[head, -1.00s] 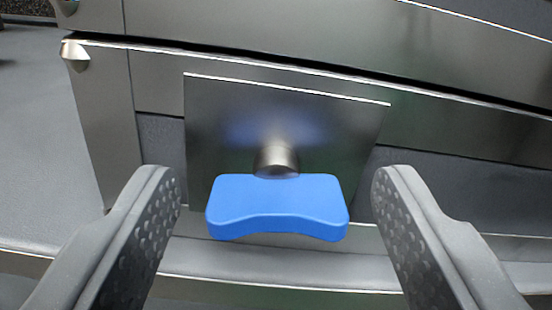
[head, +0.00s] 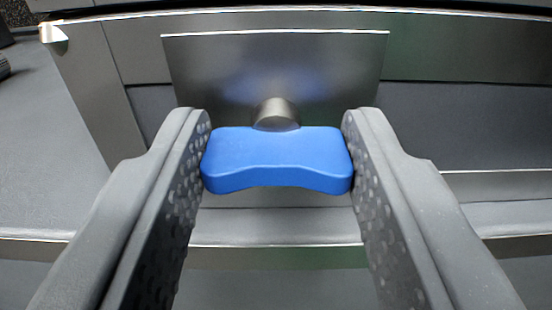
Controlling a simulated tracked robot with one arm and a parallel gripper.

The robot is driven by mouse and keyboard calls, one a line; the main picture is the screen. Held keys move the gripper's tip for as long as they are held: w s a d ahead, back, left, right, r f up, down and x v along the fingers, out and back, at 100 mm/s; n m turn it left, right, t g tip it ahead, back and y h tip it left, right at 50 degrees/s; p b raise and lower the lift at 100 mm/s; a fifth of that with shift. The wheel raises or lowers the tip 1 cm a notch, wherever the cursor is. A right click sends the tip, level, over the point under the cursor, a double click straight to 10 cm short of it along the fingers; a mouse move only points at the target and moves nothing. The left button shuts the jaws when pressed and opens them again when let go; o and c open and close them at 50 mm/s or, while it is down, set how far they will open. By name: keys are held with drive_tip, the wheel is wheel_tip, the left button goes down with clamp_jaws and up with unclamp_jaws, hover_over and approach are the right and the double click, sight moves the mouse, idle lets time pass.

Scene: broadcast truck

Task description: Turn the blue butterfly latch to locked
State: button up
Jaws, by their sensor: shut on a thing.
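The blue butterfly latch (head: 277,160) sits in the middle of the head view, its long side running left to right. It is on the end of a short round metal stem (head: 276,115) that comes out of a flat metal plate (head: 275,68). My gripper (head: 276,150) is shut on the latch, with one dimpled grey finger against its left end and the other against its right end. I see no lock marking on the plate.
Metal panels and a long ledge (head: 275,232) run across behind and below the latch. A small metal corner piece (head: 54,38) is at the upper left. A grey surface (head: 45,140) lies clear at the left.

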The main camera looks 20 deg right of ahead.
drive_tip(key=shift+a, duration=0.1)
drive_tip(key=o, duration=1)
drive_tip(key=p+v, duration=1)
drive_tip(key=v, duration=0.3)
drive_tip(key=shift+s, duration=0.3)
idle(0.3)
drive_tip(key=shift+a, duration=0.1)
idle(0.4)
